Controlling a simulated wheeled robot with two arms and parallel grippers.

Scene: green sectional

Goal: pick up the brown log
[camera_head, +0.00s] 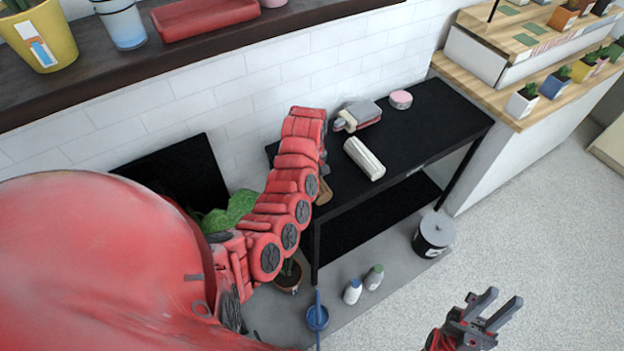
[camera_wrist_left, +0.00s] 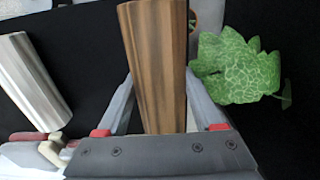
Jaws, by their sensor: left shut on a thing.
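The brown log (camera_wrist_left: 158,50) stands large between the fingers of my left gripper (camera_wrist_left: 162,88) in the left wrist view. The gripper is shut on it. In the head view a small piece of the log (camera_head: 323,192) shows beside my red left arm at the black table's left end. The arm hides the rest of it and most of the left gripper. My right gripper (camera_head: 493,310) is at the lower right of the head view, open and empty, above the floor.
The black table (camera_head: 425,125) holds a white ridged roll (camera_head: 364,158), a pink round tin (camera_head: 400,99) and a grey-and-red stack (camera_head: 362,113). A green leafy plant (camera_wrist_left: 238,67) is beside the log. Bottles (camera_head: 353,291) and a lidded pot (camera_head: 434,234) stand below.

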